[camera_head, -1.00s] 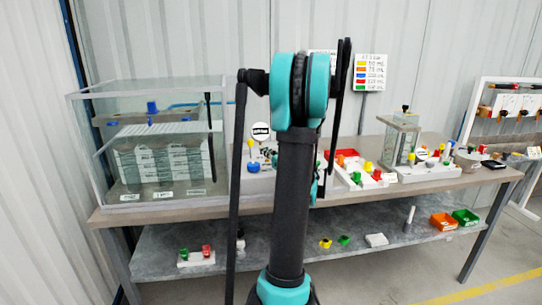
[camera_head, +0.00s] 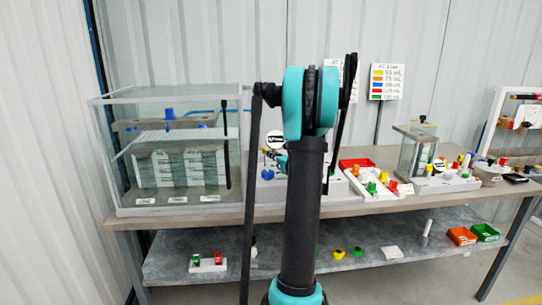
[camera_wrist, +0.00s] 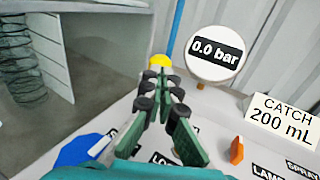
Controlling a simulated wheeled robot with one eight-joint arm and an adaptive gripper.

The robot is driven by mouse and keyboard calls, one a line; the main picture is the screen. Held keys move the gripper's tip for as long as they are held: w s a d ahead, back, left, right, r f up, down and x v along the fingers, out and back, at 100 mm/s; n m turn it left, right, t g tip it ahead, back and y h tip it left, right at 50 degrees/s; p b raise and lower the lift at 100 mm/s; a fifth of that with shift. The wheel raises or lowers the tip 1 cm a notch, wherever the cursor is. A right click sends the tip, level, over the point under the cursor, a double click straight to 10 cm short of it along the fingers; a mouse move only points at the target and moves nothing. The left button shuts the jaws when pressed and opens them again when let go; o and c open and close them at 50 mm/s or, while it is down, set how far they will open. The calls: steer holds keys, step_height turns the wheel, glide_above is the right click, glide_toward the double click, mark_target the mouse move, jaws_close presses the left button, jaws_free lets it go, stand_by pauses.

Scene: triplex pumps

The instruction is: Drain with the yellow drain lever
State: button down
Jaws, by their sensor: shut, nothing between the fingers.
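A yellow round knob (camera_wrist: 160,62), which may be the end of the drain lever, shows just beyond my fingertips in the wrist view. It also appears as a small yellow spot (camera_head: 265,151) left of my arm in the head view. My gripper (camera_wrist: 157,77) is shut and empty, its green fingers pointing towards the knob and partly covering it. I cannot tell whether they touch it. The lever's lower part is hidden behind the fingers. A round gauge (camera_wrist: 213,52) reading 0.0 bar stands right of the knob.
A blue knob (camera_wrist: 80,150) and an orange lever (camera_wrist: 237,150) flank my gripper. A sign (camera_wrist: 283,118) reads CATCH 200 mL. A glass tank (camera_head: 170,207) stands left on the table. A red tray (camera_head: 354,164) and coloured knobs are right of my arm.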

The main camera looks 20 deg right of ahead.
steer(key=shift+w+d+r+m+g, duration=0.15)
steer(key=shift+w+r+m+g, duration=0.15)
steer(key=shift+w+g, duration=0.25)
steer(key=shift+w+d+r+m+g, duration=0.15)
steer(key=shift+w+m+g, duration=0.15)
steer(key=shift+w+g, duration=0.25)
steer(key=shift+w+d+g, duration=0.25)
steer(key=shift+w+g, duration=0.05)
steer(key=shift+w, duration=0.2)
